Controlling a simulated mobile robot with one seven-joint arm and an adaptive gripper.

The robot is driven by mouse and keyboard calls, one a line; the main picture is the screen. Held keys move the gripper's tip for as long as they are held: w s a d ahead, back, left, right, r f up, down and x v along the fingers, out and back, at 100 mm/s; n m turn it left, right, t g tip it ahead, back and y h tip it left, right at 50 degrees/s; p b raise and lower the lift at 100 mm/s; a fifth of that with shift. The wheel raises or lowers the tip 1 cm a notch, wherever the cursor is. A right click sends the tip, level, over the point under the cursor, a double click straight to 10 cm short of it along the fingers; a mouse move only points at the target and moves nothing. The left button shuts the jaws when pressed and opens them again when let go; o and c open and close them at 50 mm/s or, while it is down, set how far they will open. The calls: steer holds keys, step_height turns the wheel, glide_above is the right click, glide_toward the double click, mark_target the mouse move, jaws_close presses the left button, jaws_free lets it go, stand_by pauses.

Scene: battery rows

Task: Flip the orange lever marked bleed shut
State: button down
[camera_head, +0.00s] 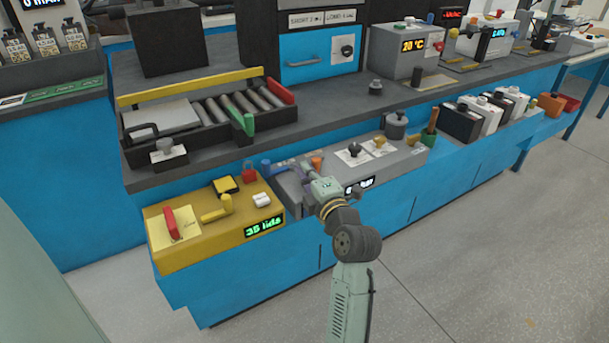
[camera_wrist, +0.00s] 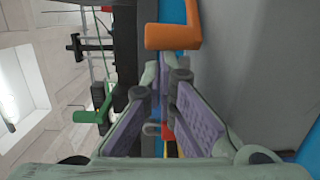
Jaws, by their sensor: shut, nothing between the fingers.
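An orange lever (camera_wrist: 172,36) with a bent, L-shaped handle shows at the top of the wrist view, beside a grey panel face. In the head view a small orange part (camera_head: 317,163) on the grey unit looks like the same lever. No bleed marking is readable. My gripper (camera_head: 296,177) is over the left end of the grey unit, just left of the orange part. In the wrist view my gripper (camera_wrist: 160,88) has purple-padded fingers, shut and empty, with the lever beyond their tips and apart from them.
A blue lever (camera_head: 267,166) is close left of my gripper. A yellow unit (camera_head: 160,255) with a red lever (camera_head: 170,220) and a yellow lever (camera_head: 216,209) stands further left. A grey pot (camera_head: 396,127) is to the right. The floor in front is clear.

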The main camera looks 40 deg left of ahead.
steer(key=shift+w+d+f+n+g+y+b, duration=0.3)
steer(key=shift+d+n+g+b, duration=0.3)
steer(key=shift+b, duration=0.85)
steer(key=shift+w+d+f+n+g+y+b, duration=0.3)
steer(key=shift+g+b, duration=0.4)
steer(key=shift+b, duration=0.75)
steer(key=g+b, duration=0.1)
steer(key=b, duration=0.1)
steer(key=d+n+g+b, duration=0.1)
steer(key=b, duration=0.1)
steer(key=shift+w+d+r+n+y, duration=0.1)
steer(key=shift+w+d+n+y, duration=0.1)
steer(key=shift+w+n+y, duration=0.15)
steer(key=n+g+b, duration=0.1)
steer(key=w+d+g+b, duration=0.1)
steer(key=g+b, duration=0.1)
steer(key=n+g+b, duration=0.1)
steer(key=b, duration=0.1)
steer(key=shift+w+d+r+n+g, duration=0.2)
steer(key=shift+d+n+g, duration=0.15)
steer(key=shift+g, duration=0.05)
steer(key=shift+w+d+r+b, duration=0.2)
steer(key=shift+w+d+b, duration=0.2)
steer(key=shift+b, duration=0.5)
steer(key=shift+r, duration=0.1)
steer(key=shift+w+d, duration=0.1)
